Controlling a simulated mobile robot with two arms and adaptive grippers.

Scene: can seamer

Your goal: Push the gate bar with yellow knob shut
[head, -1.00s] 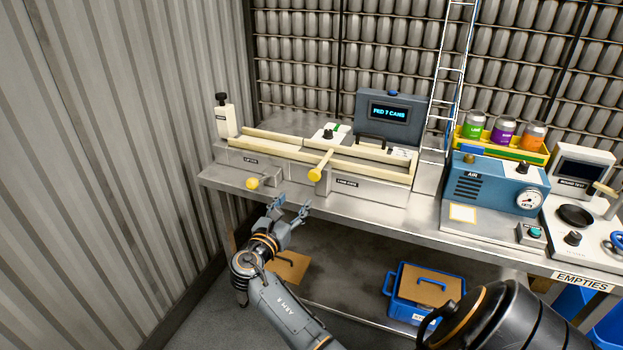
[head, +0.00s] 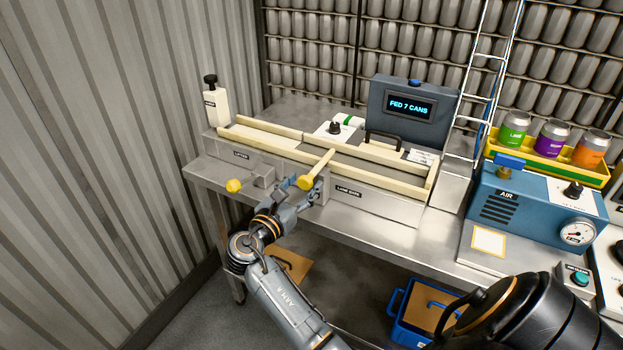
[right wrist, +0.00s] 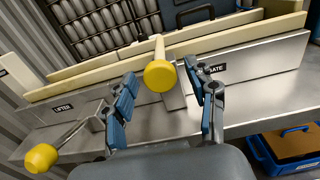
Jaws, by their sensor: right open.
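The gate bar (head: 323,163) is a cream rod lying across the lane rails above the "LANE GATE" label. Its yellow knob (head: 307,183) sticks out over the front of the machine. In the right wrist view the knob (right wrist: 160,76) appears between the two blue fingers, with a visible gap on each side. My right gripper (head: 300,187) is open and empty, close to the knob at the bench front. I cannot tell how far the fingertips are from the knob in depth. My left gripper is not in view.
A second yellow knob (head: 234,186), on the lifter lever, stands left of the gate bar. Cream rails (head: 265,152) run along the lane. A blue air unit (head: 530,205) stands at the right. The bench front (head: 385,247) is clear.

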